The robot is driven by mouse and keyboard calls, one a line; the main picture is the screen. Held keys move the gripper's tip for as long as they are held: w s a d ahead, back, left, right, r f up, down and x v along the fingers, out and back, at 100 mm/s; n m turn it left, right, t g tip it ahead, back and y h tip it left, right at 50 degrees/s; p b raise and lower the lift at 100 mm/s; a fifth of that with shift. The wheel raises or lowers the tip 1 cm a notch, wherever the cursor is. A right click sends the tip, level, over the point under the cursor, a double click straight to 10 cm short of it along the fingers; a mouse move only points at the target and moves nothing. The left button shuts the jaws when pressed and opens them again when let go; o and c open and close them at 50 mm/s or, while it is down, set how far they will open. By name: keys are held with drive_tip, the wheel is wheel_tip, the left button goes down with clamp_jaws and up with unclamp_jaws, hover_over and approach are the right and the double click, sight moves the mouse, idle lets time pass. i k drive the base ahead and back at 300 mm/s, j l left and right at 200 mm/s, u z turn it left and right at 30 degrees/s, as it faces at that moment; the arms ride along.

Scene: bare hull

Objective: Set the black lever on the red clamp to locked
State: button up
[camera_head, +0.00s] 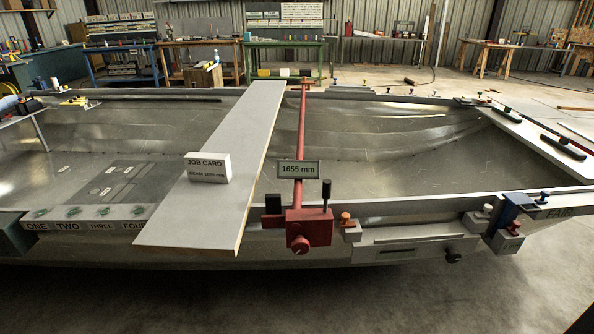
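The red clamp (308,229) sits on the near edge of the hull. Its long red bar (302,125) runs across to the far edge. A black lever (326,190) stands roughly upright at the right of the clamp's head. A second, shorter black piece (272,204) is at the left of the head. A red round knob (300,244) is on the front face. I cannot read any lock marking. My gripper is not in view.
A grey plank (215,170) with a job card (207,167) crosses the hull left of the clamp. An orange knob (346,217) is close on the right, then a grey block with a black knob (453,256). The floor in front is clear.

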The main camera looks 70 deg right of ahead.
sight(327, 183)
drive_tip(key=i+l+z, duration=0.1)
drive_tip(key=z, duration=1.15)
drive_tip(key=i+l, duration=0.05)
drive_tip(key=l, duration=0.05)
